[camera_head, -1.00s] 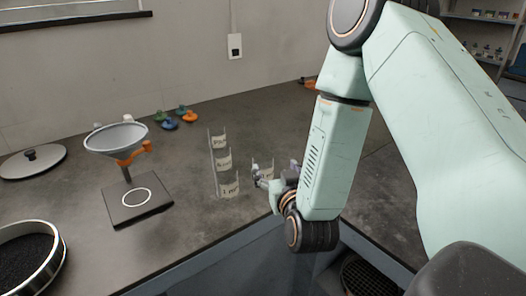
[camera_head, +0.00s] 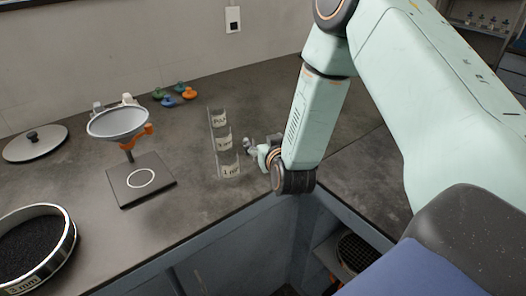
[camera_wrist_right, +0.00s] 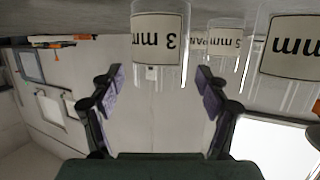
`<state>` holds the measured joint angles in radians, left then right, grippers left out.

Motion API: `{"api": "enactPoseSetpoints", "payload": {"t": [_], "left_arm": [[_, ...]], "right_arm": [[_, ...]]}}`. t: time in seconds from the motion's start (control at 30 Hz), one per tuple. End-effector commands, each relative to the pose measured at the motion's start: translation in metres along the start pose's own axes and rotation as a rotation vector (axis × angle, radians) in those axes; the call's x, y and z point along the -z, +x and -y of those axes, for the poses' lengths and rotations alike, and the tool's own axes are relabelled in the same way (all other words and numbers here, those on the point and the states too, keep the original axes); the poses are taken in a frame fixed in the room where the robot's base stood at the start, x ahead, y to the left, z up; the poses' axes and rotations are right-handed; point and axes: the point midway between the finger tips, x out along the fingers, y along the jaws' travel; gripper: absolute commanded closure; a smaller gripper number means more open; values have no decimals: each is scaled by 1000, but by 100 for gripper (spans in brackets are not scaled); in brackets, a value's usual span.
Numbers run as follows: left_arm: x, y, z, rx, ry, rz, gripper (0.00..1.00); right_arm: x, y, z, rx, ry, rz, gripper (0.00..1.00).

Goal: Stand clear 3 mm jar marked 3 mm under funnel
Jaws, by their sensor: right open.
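The 3 mm jar (camera_wrist_right: 157,38) is clear with a white label and appears upside down at the top of the right wrist view. It stands ahead of my right gripper (camera_wrist_right: 160,82), whose open fingers sit either side of its line with a gap before it. In the head view my right gripper (camera_head: 255,150) is low over the bench, right of the jar row; the 3 mm jar cannot be made out there. The grey funnel (camera_head: 118,122) is held on an orange-clamped stand. Its dark base plate (camera_head: 165,182) bears an empty white ring (camera_head: 140,178) under the funnel. My left gripper is out of view.
Three clear labelled jars, marked PAN (camera_head: 218,120), one in the middle (camera_head: 223,143) and 1 mm (camera_head: 229,169), stand between funnel and gripper. A sieve (camera_head: 72,240) and a lid (camera_head: 35,144) are at left. Coloured knobs (camera_head: 171,101) lie behind. The bench's front edge is close.

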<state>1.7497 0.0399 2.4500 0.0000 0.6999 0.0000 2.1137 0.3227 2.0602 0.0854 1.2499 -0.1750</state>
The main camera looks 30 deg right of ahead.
Motion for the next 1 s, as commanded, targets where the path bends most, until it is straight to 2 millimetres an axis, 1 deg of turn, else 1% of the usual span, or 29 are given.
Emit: {"api": "enactPoseSetpoints", "payload": {"t": [0.03,0.13,0.4,0.47,1.0], "left_arm": [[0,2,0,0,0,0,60],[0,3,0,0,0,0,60],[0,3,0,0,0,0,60],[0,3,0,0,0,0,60],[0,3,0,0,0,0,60]], "right_arm": [[0,7,-1,-2,1,-3,24],[0,15,-1,-1,1,-1,24],[1,18,-1,-1,1,0,24],[1,18,-1,-1,1,0,29],[1,18,-1,-1,1,-1,74]]}}
